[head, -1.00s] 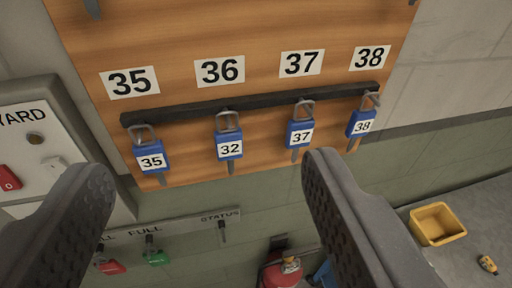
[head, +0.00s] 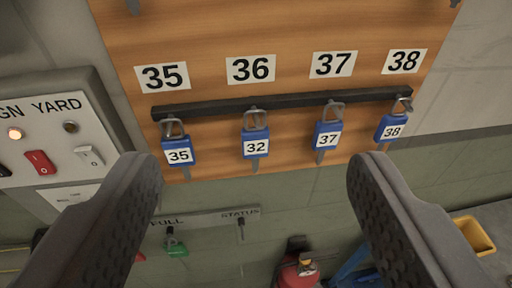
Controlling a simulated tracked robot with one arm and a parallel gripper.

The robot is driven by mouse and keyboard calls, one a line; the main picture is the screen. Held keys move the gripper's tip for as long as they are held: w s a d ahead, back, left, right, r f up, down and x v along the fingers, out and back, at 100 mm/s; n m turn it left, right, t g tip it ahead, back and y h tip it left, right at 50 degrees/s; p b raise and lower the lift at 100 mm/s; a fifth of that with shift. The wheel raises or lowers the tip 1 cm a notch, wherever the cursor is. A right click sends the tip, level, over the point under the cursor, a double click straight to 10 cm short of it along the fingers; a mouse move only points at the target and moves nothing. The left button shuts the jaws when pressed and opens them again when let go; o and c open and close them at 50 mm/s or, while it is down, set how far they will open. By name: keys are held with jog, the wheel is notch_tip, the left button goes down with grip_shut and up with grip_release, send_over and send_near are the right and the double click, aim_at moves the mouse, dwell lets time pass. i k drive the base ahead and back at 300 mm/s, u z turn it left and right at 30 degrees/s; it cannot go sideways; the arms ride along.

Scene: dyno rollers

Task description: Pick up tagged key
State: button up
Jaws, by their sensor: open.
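Several blue tagged keys hang from a dark rail (head: 285,104) on a wooden board (head: 215,45). The key tagged 35 (head: 178,152) hangs under label 35. The key tagged 32 (head: 256,142) hangs under label 36. The key tagged 37 (head: 327,134) hangs under label 37, and the key tagged 38 (head: 391,128) under label 38. My gripper (head: 252,180) is open and empty. Its two fingers stand wide apart, below and in front of the row of keys, touching none of them. The key tagged 32 shows between the fingers.
A switch panel (head: 50,125) with a red switch and a lit lamp is at left. Below the board, a rail holds a green tag (head: 176,248). A red extinguisher (head: 298,273) stands under it. A yellow bin (head: 474,236) sits at right.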

aim_at(255, 141)
jog(key=u, duration=0.85)
jog(key=k, duration=1.15)
jog(key=z, duration=0.6)
jog(key=i, duration=1)
jog(key=u, duration=0.05)
